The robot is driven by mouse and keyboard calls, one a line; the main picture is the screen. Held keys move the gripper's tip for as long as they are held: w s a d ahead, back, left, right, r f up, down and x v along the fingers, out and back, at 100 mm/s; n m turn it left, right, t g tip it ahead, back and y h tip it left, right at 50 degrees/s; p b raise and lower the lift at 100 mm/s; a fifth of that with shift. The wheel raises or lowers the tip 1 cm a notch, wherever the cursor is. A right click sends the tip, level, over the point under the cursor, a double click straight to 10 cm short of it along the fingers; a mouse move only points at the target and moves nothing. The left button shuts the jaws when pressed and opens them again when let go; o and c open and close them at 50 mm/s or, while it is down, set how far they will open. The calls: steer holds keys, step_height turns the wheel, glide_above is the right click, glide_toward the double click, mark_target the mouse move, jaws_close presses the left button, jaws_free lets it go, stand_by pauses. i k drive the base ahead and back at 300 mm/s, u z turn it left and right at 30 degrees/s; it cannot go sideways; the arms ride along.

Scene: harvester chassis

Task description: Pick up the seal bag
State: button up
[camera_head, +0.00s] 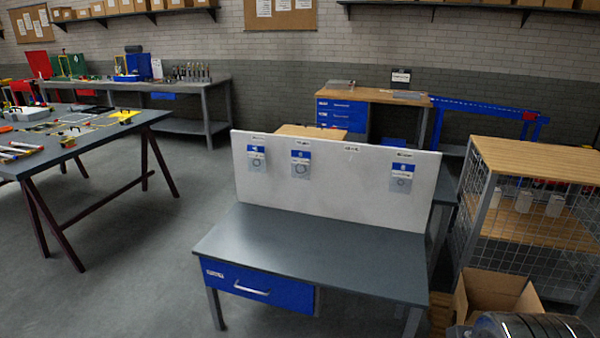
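Three small clear bags with blue-and-white header cards hang on a white upright panel (330,190) at the back of a grey workbench (320,245). One bag (257,158) is at the left, one bag (300,163) is right of it, and one bag (401,177) is near the panel's right end. Ring-like shapes show faintly inside them. A label between the middle and right bags has no bag under it. I cannot read which bag is the seal bag. My gripper is not in view.
The bench top is bare, with a blue drawer (258,286) below. A mesh-sided wooden-topped cage (535,160) and an open cardboard box (495,296) stand at the right. A cluttered table (75,140) stands at the left. Floor is clear between.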

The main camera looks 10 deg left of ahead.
mark_target(301, 166)
steer(key=u, duration=0.4)
steer(key=k, duration=0.85)
steer(key=u, duration=0.75)
steer(key=i, duration=1.5)
steer(key=z, duration=0.7)
steer(key=i, duration=0.5)
steer(key=z, duration=0.25)
